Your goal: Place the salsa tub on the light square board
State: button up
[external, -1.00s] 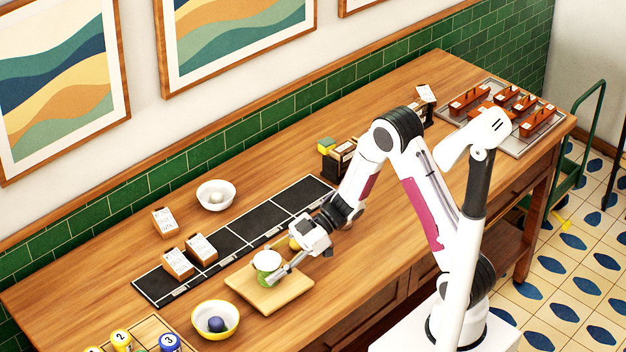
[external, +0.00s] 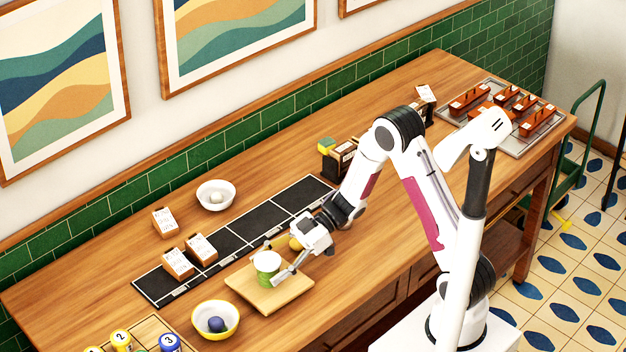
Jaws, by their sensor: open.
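The salsa tub (external: 267,268), green with a white lid, stands upright on the light square board (external: 262,296), toward the board's back half. My gripper (external: 272,262) is open, with its fingers spread to either side of the tub. One finger reaches past the tub's back left and the other is over the board at its front right. A yellowish round thing (external: 295,243) is partly hidden behind my gripper.
A yellow-rimmed bowl (external: 215,333) with a dark ball stands close to the board's left. A black sectioned strip (external: 232,243) lies behind it, with boxes on its left end. A white bowl (external: 215,207) stands farther back. Wood right of the board is clear.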

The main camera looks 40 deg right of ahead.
jog(key=v, duration=1.1)
jog(key=shift+d, duration=0.25)
dwell(0.4)
